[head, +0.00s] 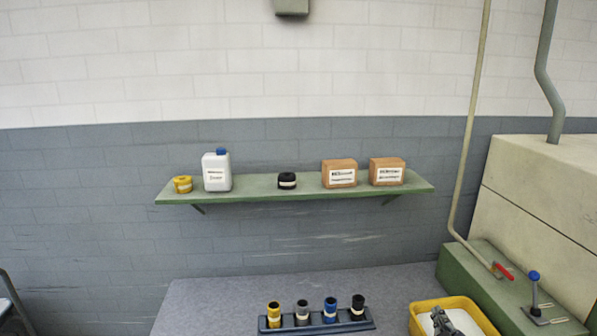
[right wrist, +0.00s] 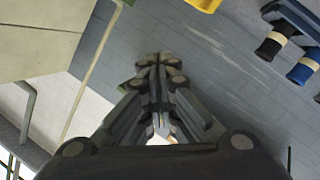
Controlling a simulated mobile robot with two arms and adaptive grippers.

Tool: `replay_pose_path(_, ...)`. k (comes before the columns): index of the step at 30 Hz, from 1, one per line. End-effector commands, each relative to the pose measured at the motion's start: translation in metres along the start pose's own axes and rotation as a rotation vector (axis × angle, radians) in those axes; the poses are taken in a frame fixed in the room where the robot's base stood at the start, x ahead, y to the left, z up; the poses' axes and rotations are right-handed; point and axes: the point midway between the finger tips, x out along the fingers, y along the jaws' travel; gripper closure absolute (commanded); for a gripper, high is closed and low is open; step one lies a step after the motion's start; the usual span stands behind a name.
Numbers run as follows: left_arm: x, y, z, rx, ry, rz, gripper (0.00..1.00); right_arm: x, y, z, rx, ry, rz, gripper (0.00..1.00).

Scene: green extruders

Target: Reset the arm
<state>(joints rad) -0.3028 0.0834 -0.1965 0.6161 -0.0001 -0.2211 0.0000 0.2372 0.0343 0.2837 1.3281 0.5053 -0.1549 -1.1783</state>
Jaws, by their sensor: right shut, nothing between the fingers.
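My right gripper (head: 440,318) shows at the bottom right of the head view, in front of the yellow bin. In the right wrist view its fingers (right wrist: 158,62) are together, with nothing between them. Most of the right arm is out of the head view. My left gripper is in neither view.
A grey table holds a dark rack (head: 316,326) with several coloured cylinders and a yellow bin (head: 487,318). Above, a green wall shelf (head: 255,192) bears a white jug (head: 217,172), two boxes and two rolls. A green ledge with a red-handled valve (head: 503,271) stands right.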

Motion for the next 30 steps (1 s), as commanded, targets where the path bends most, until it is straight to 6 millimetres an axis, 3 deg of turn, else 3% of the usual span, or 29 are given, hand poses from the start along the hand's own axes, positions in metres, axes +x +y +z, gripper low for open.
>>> replay_pose_path(1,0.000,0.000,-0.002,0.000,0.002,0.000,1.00,-0.021,-0.022,0.003,0.006,-0.015,-0.087,1.00)
replay_pose_path(6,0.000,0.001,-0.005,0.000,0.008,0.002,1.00,-0.098,-0.089,0.014,0.057,-0.146,-0.353,1.00)
replay_pose_path(12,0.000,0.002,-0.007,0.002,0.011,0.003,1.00,-0.214,-0.139,0.034,0.129,-0.410,-0.560,1.00)
replay_pose_path(18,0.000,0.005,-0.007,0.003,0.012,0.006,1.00,-0.302,-0.151,0.044,0.188,-0.633,-0.623,1.00)
replay_pose_path(30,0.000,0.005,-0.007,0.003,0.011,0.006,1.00,-0.414,-0.140,0.048,0.272,-0.920,-0.615,1.00)
